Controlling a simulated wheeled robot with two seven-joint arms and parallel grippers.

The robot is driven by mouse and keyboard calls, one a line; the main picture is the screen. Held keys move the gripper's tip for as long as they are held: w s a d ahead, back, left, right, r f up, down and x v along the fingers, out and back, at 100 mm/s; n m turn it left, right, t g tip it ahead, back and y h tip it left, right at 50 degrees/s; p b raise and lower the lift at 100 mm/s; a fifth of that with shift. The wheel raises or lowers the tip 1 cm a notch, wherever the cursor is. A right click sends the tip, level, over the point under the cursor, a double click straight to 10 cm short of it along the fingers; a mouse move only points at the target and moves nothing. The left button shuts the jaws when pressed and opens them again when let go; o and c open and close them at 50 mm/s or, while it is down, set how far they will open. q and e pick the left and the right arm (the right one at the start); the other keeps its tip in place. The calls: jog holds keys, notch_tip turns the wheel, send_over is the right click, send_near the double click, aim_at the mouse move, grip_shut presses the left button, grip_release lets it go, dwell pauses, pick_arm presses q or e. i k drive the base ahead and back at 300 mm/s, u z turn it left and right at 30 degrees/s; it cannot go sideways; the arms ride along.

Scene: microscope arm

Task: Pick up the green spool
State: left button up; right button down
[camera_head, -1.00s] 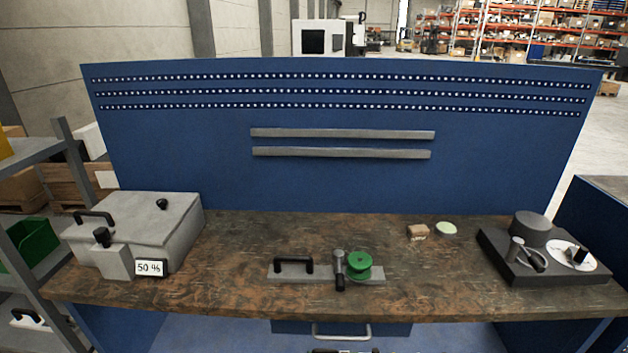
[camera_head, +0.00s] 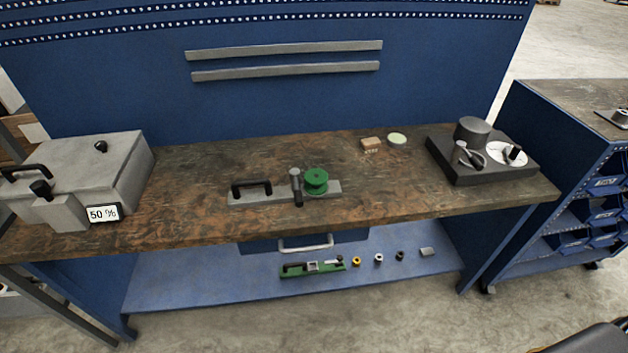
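The green spool (camera_head: 316,180) stands on the workbench top (camera_head: 190,205), at the right part of a flat grey fixture (camera_head: 270,196). A grey cylindrical post with a dark lower end (camera_head: 296,186) stands right beside the spool on its left and seems to overlap its edge. A black handle (camera_head: 251,187) rises from the fixture's left part. Neither of my grippers is in view. A dark shape at the bottom right corner is cut off, and I cannot tell what it is.
A grey box with a "50 %" label (camera_head: 103,213) stands at the bench's left end. A dark device with a white dial (camera_head: 507,153) stands at the right. A small block (camera_head: 371,144) and a pale green disc (camera_head: 397,139) lie behind. A lower shelf (camera_head: 200,287) holds small parts.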

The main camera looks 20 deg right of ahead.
aim_at(315, 179)
jog(key=u, duration=1.9)
jog(key=i, duration=1.95)
jog(key=z, duration=3.15)
